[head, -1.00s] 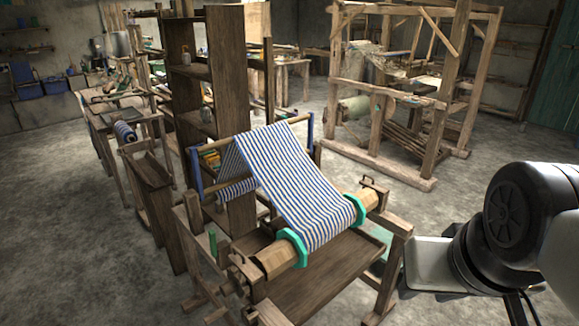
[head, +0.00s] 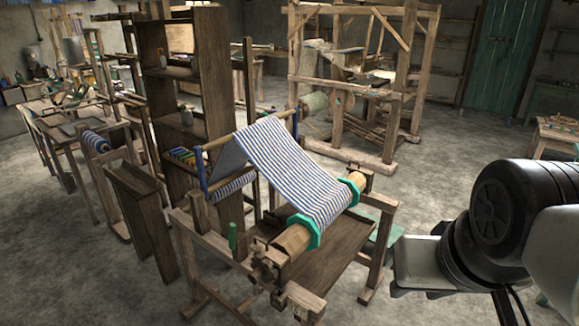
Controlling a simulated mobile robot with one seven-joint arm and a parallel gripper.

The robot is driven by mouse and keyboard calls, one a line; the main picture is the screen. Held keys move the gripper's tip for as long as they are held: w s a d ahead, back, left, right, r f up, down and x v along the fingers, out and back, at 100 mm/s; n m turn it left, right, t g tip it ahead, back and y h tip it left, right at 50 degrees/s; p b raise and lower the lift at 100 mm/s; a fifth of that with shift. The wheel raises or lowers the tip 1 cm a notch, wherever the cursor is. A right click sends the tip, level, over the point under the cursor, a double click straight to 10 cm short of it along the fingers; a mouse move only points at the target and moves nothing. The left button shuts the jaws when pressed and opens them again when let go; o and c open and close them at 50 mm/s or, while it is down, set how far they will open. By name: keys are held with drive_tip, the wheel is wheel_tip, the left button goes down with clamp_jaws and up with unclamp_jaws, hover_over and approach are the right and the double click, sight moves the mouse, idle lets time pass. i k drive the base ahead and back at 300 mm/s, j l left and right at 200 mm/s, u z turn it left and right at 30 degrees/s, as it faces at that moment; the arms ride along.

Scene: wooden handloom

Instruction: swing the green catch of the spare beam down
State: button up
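A small upright green piece (head: 232,236), which looks like the green catch, stands at the left side of the near wooden frame (head: 215,250). It points up and nothing holds it. Beside it, to the right, is a wooden beam (head: 292,240) with teal flanges (head: 304,230) and blue-and-white striped cloth (head: 290,172) running over it. I cannot tell for sure which roller is the spare beam. A smaller striped roll (head: 96,141) sits on a stand further left.
A dark wooden shelf (head: 210,110) stands behind the cloth. A narrow wooden stand (head: 140,215) is left of the frame. A large loom (head: 395,110) stands at the back. A small table (head: 560,140) is at the right. Bare floor (head: 80,270) lies at front left.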

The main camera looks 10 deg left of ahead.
sight(233, 227)
drive_tip(key=k+j+z, duration=0.1)
drive_tip(key=j, duration=0.25)
drive_tip(key=k+j+z, duration=0.1)
drive_tip(key=j, duration=0.25)
drive_tip(key=k+j+z, duration=0.1)
drive_tip(key=j, duration=0.25)
drive_tip(key=j+z, duration=0.1)
drive_tip(key=j, duration=0.3)
drive_tip(key=k+j+z, duration=0.1)
drive_tip(key=j, duration=0.25)
drive_tip(key=k+j+z, duration=0.1)
drive_tip(key=j, duration=0.3)
drive_tip(key=i+j+z, duration=0.15)
drive_tip(key=j, duration=0.4)
drive_tip(key=j+z, duration=0.15)
drive_tip(key=j, duration=0.4)
drive_tip(key=i+j, duration=0.3)
drive_tip(key=j, duration=0.15)
drive_tip(key=i+j+z, duration=0.15)
drive_tip(key=i+j, duration=0.3)
drive_tip(key=i, duration=0.1)
